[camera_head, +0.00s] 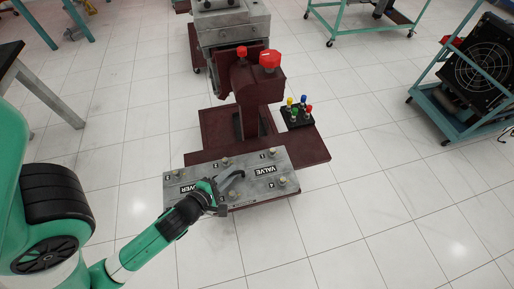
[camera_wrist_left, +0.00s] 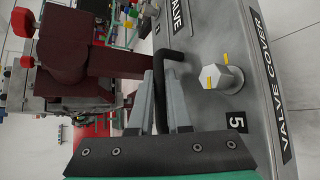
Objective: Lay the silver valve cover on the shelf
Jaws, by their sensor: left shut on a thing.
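The silver valve cover (camera_head: 205,170) is a long grey plate with bolts and printed "VALVE" labels. In the head view it lies level at the front edge of the dark red stand base (camera_head: 312,152) and hides part of it. I cannot tell if it rests there or hangs just above. My left gripper (camera_head: 222,190) is shut on the cover's dark bent handle. In the left wrist view the gripper fingers (camera_wrist_left: 163,80) close around the handle (camera_wrist_left: 174,62), beside a bolt and the number 5 on the cover (camera_wrist_left: 215,110). My right gripper is not in view.
A dark red post with red knobs (camera_head: 270,60) rises behind the cover, with a grey engine block (camera_head: 233,25) beyond. A small black tray with coloured pegs (camera_head: 297,116) sits on the base. A teal cart (camera_head: 432,100) stands at right. The tiled floor in front is clear.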

